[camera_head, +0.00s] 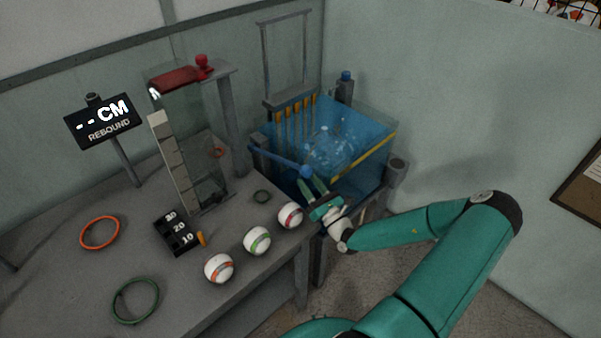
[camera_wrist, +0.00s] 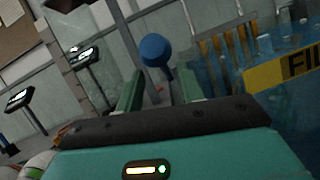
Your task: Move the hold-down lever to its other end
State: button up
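A blue lever bar (camera_head: 276,158) with a round blue knob (camera_head: 305,171) runs along the front of the blue water tank (camera_head: 372,158). It looks like the hold-down lever, with its knob end to the right. My gripper (camera_head: 313,186) is just in front of and below the knob. In the wrist view my gripper (camera_wrist: 158,88) is open, its two green fingers apart. The blue knob (camera_wrist: 156,49) shows beyond the fingertips, between them in the picture. I cannot tell whether either finger touches it.
Three striped balls, including a green-striped one (camera_head: 257,240), stand on the grey table (camera_head: 190,295) left of my arm. A tall clear column (camera_head: 185,165) with a red lever (camera_head: 180,78) stands behind. A rebound sign (camera_head: 104,121) and orange ring (camera_head: 100,233) are at left.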

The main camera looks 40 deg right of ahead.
aim_at(301, 172)
jog(key=x, duration=0.4)
jog(key=shift+w+a+r, duration=0.1)
jog(key=shift+w+r, duration=0.05)
jog(key=shift+w, duration=0.25)
grip_shut()
